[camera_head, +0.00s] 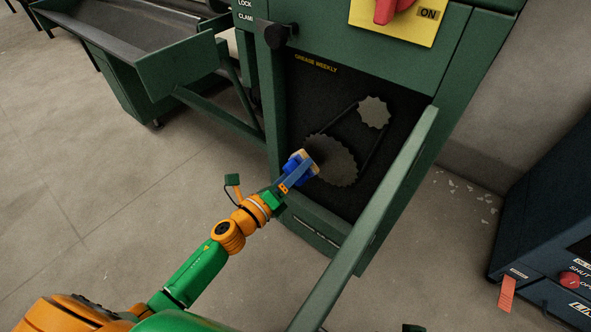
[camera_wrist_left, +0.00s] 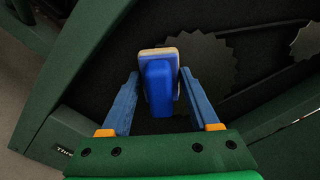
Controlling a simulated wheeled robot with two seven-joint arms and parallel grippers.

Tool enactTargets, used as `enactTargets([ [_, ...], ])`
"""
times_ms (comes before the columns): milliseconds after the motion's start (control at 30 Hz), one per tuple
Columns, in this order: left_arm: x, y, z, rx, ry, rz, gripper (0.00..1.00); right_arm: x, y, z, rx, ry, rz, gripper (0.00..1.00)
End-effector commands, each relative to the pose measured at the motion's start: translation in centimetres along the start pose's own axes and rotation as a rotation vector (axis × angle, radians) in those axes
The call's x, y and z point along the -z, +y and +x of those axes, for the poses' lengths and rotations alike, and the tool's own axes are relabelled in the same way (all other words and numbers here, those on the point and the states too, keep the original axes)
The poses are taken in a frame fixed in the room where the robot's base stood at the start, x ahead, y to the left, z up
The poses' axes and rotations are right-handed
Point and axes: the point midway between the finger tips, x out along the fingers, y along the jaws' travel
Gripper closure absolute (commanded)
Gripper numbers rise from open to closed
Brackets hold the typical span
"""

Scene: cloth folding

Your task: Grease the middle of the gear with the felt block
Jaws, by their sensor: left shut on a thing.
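My left gripper (camera_head: 298,172) is shut on the felt block (camera_head: 303,155), a blue holder with a tan-edged pad at its far end. In the left wrist view the block (camera_wrist_left: 158,88) sits between the blue fingers. The large grey toothed gear (camera_head: 332,162) is inside the open cabinet. The block overlaps its left side in the head view; in the wrist view the gear (camera_wrist_left: 212,65) shows behind and right of the block. I cannot tell whether the pad touches it. The gear's left part is partly hidden. My right gripper is not in view.
A smaller gear (camera_head: 374,111) sits up and right, linked by a chain or belt. The open green door (camera_head: 375,210) stands right of the opening. A black knob (camera_head: 276,36) and red switch (camera_head: 388,10) are above. A blue machine (camera_head: 545,225) stands at right.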

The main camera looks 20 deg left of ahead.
Motion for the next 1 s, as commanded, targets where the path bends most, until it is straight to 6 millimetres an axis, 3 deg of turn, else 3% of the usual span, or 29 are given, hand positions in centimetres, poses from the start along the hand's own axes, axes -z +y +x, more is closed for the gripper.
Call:
enactTargets([
  [767,0.0,0.0,1.4,0.0,0.0,0.0,0.83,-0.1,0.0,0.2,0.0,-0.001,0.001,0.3],
  [1000,1.4,-1.2,1.3,0.001,0.0,-0.002,0.83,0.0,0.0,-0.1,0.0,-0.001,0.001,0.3],
])
